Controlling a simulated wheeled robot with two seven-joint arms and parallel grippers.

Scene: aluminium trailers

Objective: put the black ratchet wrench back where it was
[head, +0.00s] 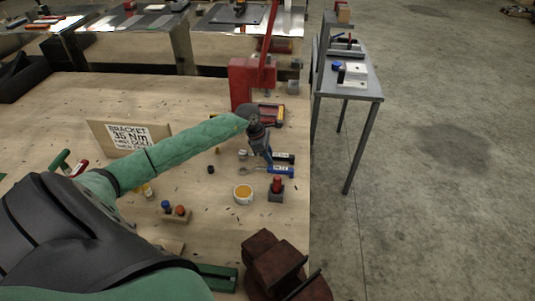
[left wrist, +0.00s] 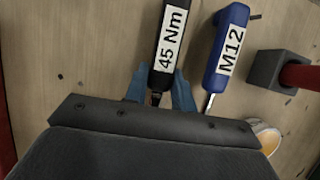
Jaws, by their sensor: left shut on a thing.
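The black ratchet wrench (left wrist: 174,30) has a black handle with a white "45 Nm" label. In the left wrist view its lower end lies between the blue fingertips of my left gripper (left wrist: 160,92), which is shut on it. In the head view the left gripper (head: 264,155) is over the right part of the wooden bench, and the black handle (head: 286,157) shows just right of it. I cannot tell whether the wrench touches the bench. My right gripper is not in view.
A blue tool (left wrist: 227,45) labelled M12 lies close beside the wrench. A grey block (head: 276,196) with a red handle and a white cup (head: 243,201) of yellow stuff stand nearby. A red press (head: 241,83) stands behind; a dark red vise (head: 272,262) is in front.

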